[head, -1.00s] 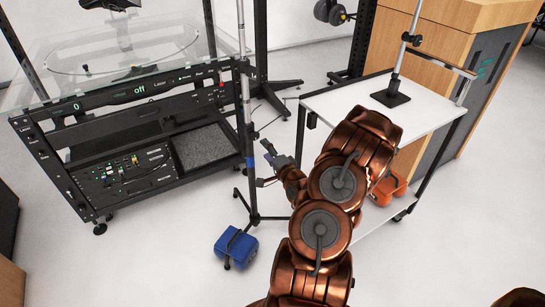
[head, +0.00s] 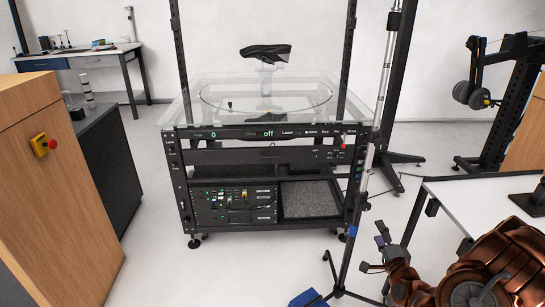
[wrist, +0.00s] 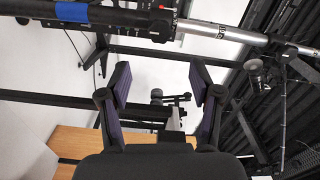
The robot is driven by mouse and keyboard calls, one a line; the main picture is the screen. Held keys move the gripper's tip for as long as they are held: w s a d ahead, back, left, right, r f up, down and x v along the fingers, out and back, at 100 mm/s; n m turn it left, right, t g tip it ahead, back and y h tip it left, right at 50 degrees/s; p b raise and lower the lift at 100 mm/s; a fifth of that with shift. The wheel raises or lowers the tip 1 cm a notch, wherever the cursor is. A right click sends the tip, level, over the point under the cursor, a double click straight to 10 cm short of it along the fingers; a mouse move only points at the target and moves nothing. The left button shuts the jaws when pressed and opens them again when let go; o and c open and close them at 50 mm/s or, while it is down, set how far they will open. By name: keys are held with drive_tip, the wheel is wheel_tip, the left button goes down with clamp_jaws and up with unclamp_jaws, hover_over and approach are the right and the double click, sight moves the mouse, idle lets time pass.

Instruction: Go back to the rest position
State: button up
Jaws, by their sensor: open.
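My gripper (head: 379,254) is at the lower right in the head view, at the end of my copper-coloured arm, just right of a thin stand pole (head: 368,165). In the wrist view my gripper (wrist: 160,85) shows two dark fingers spread wide apart, with nothing between them. The pole with its blue band (wrist: 72,12) crosses the top of the wrist view, beyond the fingertips. The turntable rig (head: 268,132), a black frame with a clear round top, stands in the middle of the head view. Its display reads "0" and "off".
A white-topped table (head: 460,205) stands right, close to my arm. A wooden cabinet (head: 50,190) with a red button stands left. A blue box (head: 308,298) sits near the stand's foot. A desk (head: 85,58) is at the back left.

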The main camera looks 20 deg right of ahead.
idle(0.3)
drive_tip(key=w+a+f+n+g+y, duration=0.2)
drive_tip(key=w+a+n+g+y, duration=0.25)
drive_tip(key=a+n, duration=0.3)
drive_tip(key=s+a+r+n+g, duration=0.3)
drive_tip(key=s+a+n+g, duration=0.15)
drive_tip(key=a+g, duration=0.4)
drive_tip(key=s+a+r+n+g, duration=0.25)
drive_tip(key=s+a+r, duration=0.25)
drive_tip(key=s+a, duration=0.35)
drive_tip(key=s+a+r+n+g+y, duration=0.1)
drive_tip(key=s+a+r+n+g, duration=0.15)
drive_tip(key=s+a+r, duration=0.55)
drive_tip(key=s+a+r+n+g, duration=0.1)
drive_tip(key=s+a+n+g, duration=0.15)
drive_tip(key=s+a, duration=0.65)
wheel_tip(320, 180, up, 15)
drive_tip(key=d+t+p, duration=0.1)
drive_tip(key=p, duration=1.3)
drive_tip(key=shift+s+d+t, duration=0.35)
drive_tip(key=shift+s, duration=0.1)
